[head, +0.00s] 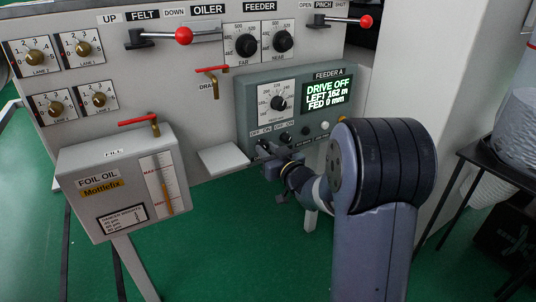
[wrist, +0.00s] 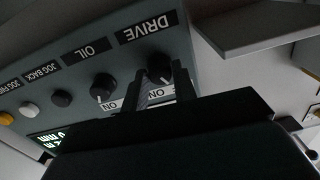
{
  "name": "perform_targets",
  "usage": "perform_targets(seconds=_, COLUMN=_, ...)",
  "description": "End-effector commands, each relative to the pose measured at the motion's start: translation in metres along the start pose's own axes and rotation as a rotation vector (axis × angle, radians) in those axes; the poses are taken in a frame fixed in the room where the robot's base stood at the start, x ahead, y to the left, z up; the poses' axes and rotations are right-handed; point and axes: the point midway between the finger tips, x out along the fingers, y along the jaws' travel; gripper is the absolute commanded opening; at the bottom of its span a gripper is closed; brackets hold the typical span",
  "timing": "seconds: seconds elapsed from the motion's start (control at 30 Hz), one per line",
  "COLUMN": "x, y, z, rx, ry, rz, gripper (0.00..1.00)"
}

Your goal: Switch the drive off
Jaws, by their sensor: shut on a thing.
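The Feeder A panel (head: 246,98) is a grey-green box on the machine front. Its lit display (head: 327,94) reads DRIVE OFF, LEFT 162 m, FED 0 mm. My gripper (head: 265,150) is at the panel's lower left and mostly hides the drive knob there. In the wrist view, which is upside down, the black drive knob (wrist: 158,66) sits beside the DRIVE label, between my gripper's fingers (wrist: 160,82). The fingers are shut on it. Its pointer and part of its OFF/ON scale are hidden by the fingers.
The black oil knob (wrist: 103,86) sits close beside the drive knob, with jog buttons (wrist: 62,98) farther along. A pale shelf (head: 223,160) juts out at the panel's lower left. The foil oil tank (head: 120,185) stands left. Green floor lies below.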

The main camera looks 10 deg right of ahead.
Motion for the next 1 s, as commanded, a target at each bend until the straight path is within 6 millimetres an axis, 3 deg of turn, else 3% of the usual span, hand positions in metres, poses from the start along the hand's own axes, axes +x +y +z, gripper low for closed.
perform_targets(seconds=0.63, x=-0.0002, y=0.0001, z=0.0006, rx=-0.053, ry=-0.002, rz=0.001, gripper=0.04)
perform_targets(seconds=0.67, x=-0.0002, y=0.0001, z=0.0006, rx=-0.052, ry=-0.002, rz=0.001, gripper=0.28)
perform_targets(seconds=0.9, x=-0.0001, y=0.0001, z=0.0004, rx=-0.052, ry=-0.001, rz=0.000, gripper=0.48)
perform_targets(seconds=1.0, x=-0.0001, y=0.0000, z=0.0002, rx=-0.052, ry=-0.001, rz=0.000, gripper=0.48)
